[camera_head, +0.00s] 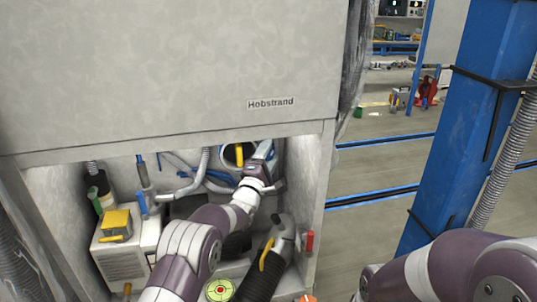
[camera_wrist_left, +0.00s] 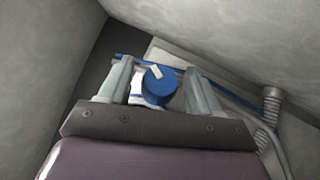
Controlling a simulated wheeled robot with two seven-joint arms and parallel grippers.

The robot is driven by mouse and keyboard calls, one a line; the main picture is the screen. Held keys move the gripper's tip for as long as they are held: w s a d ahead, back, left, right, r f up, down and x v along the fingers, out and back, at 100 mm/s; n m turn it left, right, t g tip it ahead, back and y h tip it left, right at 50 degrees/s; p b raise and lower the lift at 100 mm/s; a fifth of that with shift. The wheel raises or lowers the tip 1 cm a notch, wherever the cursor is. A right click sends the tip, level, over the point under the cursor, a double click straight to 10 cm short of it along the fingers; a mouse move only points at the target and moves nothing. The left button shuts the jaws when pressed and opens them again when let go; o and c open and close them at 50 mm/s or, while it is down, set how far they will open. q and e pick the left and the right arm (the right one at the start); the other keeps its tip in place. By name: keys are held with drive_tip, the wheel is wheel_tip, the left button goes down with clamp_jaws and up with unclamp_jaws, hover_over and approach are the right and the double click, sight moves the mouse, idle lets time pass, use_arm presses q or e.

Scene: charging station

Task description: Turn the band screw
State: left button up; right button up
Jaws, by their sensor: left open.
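In the left wrist view, a round blue knob-like part (camera_wrist_left: 158,88) with a small pale tab on its face sits between the two fingers of my left gripper (camera_wrist_left: 158,67). It looks like the band screw, though I cannot be sure. The fingers stand apart on either side, and I cannot tell whether either touches it. The knob is not clear there. My right arm shows at bottom right; its gripper is out of the picture.
The bay sits under a grey panel labelled Hobstrand (camera_head: 271,103). A white box with a yellow top (camera_head: 116,222), hoses and blue pipes crowd its left and back. A black hose with a yellow-levered grey nozzle (camera_head: 284,234) stands right of my arm. A blue pillar (camera_head: 470,100) stands outside.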

use_arm(q)
drive_tip(key=c, duration=1)
drive_tip(key=shift+o, duration=0.2)
drive_tip(key=shift+r, duration=0.1)
drive_tip(key=shift+r+m+g+p, duration=0.15)
drive_tip(key=shift+m+g+p, duration=0.35)
drive_tip(key=shift+g+p, duration=0.5)
drive_tip(key=m+g+y+p, duration=0.1)
drive_tip(key=g+y+p, duration=0.1)
drive_tip(key=p, duration=0.4)
drive_tip(key=shift+r+g, duration=0.1)
drive_tip(key=shift+g, duration=0.4)
drive_tip(key=shift+m+g+p, duration=0.4)
drive_tip(key=shift+p, duration=0.4)
drive_tip(key=shift+f+y+p, duration=0.3)
drive_tip(key=shift+p, duration=0.05)
